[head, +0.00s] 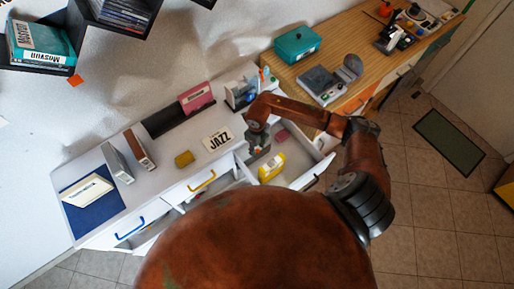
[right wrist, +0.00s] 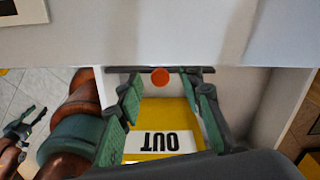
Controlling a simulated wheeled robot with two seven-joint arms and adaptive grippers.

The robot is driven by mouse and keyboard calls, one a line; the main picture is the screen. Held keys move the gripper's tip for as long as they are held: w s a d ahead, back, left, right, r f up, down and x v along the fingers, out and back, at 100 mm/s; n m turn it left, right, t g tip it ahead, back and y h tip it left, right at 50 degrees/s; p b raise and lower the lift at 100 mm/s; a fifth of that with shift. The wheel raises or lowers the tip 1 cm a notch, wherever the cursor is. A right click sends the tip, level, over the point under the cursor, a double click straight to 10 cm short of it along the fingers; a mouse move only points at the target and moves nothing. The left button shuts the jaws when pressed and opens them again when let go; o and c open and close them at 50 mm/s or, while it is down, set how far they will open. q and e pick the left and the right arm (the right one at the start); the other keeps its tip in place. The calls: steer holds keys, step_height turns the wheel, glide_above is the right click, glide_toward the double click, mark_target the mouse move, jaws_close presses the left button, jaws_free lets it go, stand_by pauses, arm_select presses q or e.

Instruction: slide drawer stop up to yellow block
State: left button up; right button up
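My right gripper (head: 259,148) reaches into this drawer from above. In the right wrist view the green-padded fingers (right wrist: 167,105) are apart, with an orange disc (right wrist: 160,77) showing between them. No left gripper shows in the head view; a small claw-like part at the left of the wrist view may be it.
The drawer's wall (right wrist: 252,105) is close beside the right finger. Another drawer with a yellow handle (head: 202,182) is partly open. A "JAZZ" card (head: 217,140) and a pink box (head: 196,97) are on the cabinet top. A wooden desk (head: 345,40) stands at the right.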

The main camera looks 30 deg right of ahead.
jaws_close()
stand_by(0.5)
